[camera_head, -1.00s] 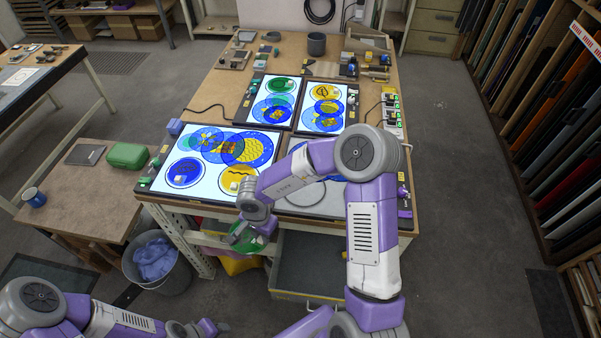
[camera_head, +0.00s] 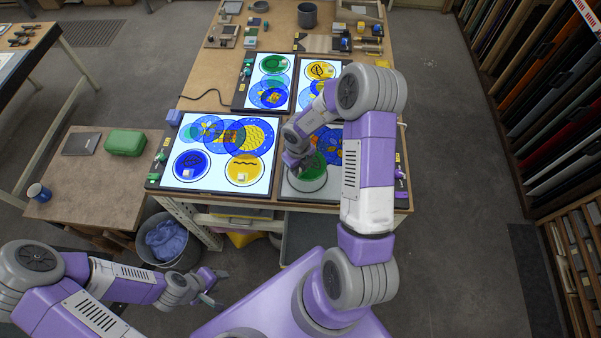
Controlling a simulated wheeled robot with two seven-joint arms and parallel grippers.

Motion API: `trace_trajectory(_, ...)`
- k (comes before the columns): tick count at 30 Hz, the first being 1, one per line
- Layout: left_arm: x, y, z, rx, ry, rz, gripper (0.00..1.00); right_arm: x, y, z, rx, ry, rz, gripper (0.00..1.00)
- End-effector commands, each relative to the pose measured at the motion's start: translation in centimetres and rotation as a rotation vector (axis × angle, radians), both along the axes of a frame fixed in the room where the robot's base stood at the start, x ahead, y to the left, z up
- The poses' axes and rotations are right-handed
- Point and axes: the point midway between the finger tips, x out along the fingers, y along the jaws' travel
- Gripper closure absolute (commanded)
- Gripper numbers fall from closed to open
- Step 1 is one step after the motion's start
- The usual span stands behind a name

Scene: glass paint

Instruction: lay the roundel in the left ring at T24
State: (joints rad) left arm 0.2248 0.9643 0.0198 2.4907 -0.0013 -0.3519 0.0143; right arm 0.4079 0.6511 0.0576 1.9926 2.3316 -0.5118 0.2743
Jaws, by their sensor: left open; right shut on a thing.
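A green roundel (camera_head: 315,167) is in my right gripper (camera_head: 298,162), over the left part of the front right panel. A pale ring outline (camera_head: 304,189) shows on that panel under and around the roundel. I cannot tell whether the roundel touches the panel. My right arm hides much of this panel (camera_head: 290,190), and its label is not readable. My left gripper (camera_head: 213,288) is open and empty, low in front of the table, away from the panels.
The front left lit panel (camera_head: 215,183) holds blue and yellow roundels. Two more lit panels (camera_head: 268,66) (camera_head: 325,62) stand behind. A side bench (camera_head: 90,190) bears a green case (camera_head: 125,142) and a blue mug (camera_head: 38,192). A bin (camera_head: 165,240) stands beside the table.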

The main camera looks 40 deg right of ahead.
Motion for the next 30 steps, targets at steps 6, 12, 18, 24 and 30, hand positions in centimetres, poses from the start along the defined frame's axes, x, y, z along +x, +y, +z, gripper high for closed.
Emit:
trace_trajectory(6,0.0,0.0,-0.4,0.0,0.001,0.0,0.57,0.1,0.1,-2.9,0.0,-0.001,0.003,1.0)
trace_trajectory(12,0.0,0.0,-0.5,0.0,0.0,0.0,0.57,0.0,0.1,-5.0,0.0,0.001,0.007,1.0)
trace_trajectory(18,0.0,0.0,-0.6,0.0,0.0,0.0,0.57,0.1,0.1,-6.7,-0.001,-0.002,0.006,1.0)
trace_trajectory(24,0.0,0.0,-0.6,0.0,0.0,0.0,0.57,0.1,0.1,-6.7,-0.001,-0.002,0.006,1.0)
trace_trajectory(30,0.0,0.0,-0.7,0.0,0.0,0.0,0.57,0.1,0.1,-6.9,-0.001,-0.002,0.006,0.62)
